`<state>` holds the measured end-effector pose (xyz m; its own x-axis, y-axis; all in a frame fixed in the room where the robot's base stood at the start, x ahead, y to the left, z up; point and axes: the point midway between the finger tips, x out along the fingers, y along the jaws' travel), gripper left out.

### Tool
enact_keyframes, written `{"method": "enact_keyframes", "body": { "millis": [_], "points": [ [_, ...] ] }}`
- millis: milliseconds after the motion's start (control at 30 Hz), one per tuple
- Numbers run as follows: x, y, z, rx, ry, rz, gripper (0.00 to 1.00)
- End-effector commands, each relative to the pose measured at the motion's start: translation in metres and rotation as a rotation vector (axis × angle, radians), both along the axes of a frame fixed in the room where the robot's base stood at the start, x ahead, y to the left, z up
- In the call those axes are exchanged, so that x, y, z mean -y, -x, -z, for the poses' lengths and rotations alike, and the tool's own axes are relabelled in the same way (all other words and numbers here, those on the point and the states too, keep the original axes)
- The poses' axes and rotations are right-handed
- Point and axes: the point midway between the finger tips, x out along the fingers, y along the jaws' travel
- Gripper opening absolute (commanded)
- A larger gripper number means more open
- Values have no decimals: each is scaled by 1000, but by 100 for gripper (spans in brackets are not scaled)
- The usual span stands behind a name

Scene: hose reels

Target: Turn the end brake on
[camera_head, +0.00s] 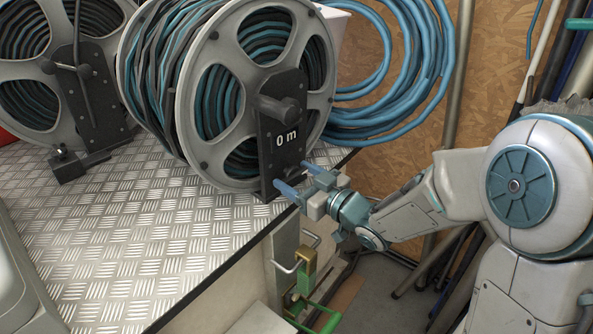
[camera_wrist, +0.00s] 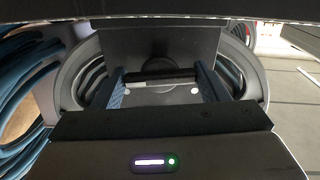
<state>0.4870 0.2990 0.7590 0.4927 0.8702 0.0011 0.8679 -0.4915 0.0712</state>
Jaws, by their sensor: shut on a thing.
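The end reel (camera_head: 205,85) is the nearer hose reel, with grey spoked flanges and a black upright plate (camera_head: 281,160) marked "0 m". My gripper (camera_head: 296,180) reaches in from the right at the foot of this plate, its blue fingers pointing at it. In the wrist view, the two blue fingers (camera_wrist: 162,82) stand on either side of a short dark horizontal bar (camera_wrist: 160,77), which looks like the brake's handle. My gripper is shut on this bar. In the head view my fingers largely hide it, and I cannot tell the brake's position.
A second reel (camera_head: 65,60) stands at the left on the same checker-plate bench (camera_head: 130,240). Coiled blue hose (camera_head: 420,70) hangs on the chipboard wall behind. A brass-and-green fitting (camera_head: 306,270) sits below the bench edge, under my gripper. Poles lean at the right.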

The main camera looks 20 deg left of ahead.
Motion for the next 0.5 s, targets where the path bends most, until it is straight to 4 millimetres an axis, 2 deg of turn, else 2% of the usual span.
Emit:
{"method": "enact_keyframes", "body": {
  "millis": [167, 433, 467, 500],
  "points": [
    [0, 0, -1, -73, -39, 0, 45],
    [0, 0, 1, -78, -43, 0, 45],
    [0, 0, 1, -78, -43, 0, 70],
    [0, 0, 1, -78, -43, 0, 81]
  ]
}}
